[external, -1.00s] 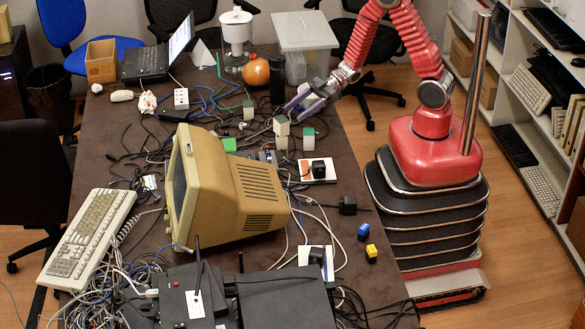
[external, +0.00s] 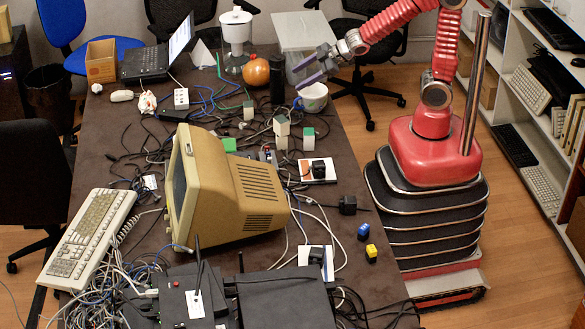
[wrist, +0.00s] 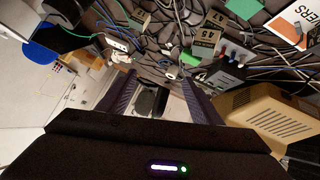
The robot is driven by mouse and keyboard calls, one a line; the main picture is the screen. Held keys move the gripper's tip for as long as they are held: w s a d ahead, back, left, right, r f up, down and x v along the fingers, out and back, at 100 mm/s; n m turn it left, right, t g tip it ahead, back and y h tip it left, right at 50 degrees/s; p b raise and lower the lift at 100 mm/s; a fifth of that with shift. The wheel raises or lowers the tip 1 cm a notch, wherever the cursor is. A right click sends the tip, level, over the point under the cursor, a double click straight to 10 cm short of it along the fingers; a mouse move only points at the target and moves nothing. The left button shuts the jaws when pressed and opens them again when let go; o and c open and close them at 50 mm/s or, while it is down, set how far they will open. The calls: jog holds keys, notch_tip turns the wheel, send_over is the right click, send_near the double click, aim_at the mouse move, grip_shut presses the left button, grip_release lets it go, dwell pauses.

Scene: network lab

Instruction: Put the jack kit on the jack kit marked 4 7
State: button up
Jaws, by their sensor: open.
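The jack kits are small pale blocks, some with green faces, among cables on the dark table. In the external view one pale jack kit (external: 281,125) appears to sit directly on another jack kit (external: 281,143), forming a short stack. I cannot tell for sure which block bears which. My gripper (external: 297,77) is open and empty, above and behind the stack; its spread fingers also show in the wrist view (wrist: 158,77).
Other blocks stand close by: one with green (external: 308,138) at right, one (external: 248,113) behind, one green (external: 229,145) by the beige monitor (external: 215,190). A mug (external: 312,97) and a dark cylinder (external: 277,78) are near my gripper. Cables cover much of the table.

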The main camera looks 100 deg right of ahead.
jog(key=s+a+r+g+y, duration=0.1)
jog(key=s+a+r+g, duration=0.1)
jog(key=s+a, duration=0.5)
jog(key=s+a+r+m+g+y, duration=0.1)
jog(key=s+a+r, duration=0.3)
jog(key=s+a, duration=0.4)
jog(key=s+g, duration=0.1)
jog(key=s, duration=0.3)
jog(key=shift+s+a+r+m+y, duration=0.2)
jog(key=shift+s+m+y, duration=0.1)
jog(key=shift+s+y, duration=0.1)
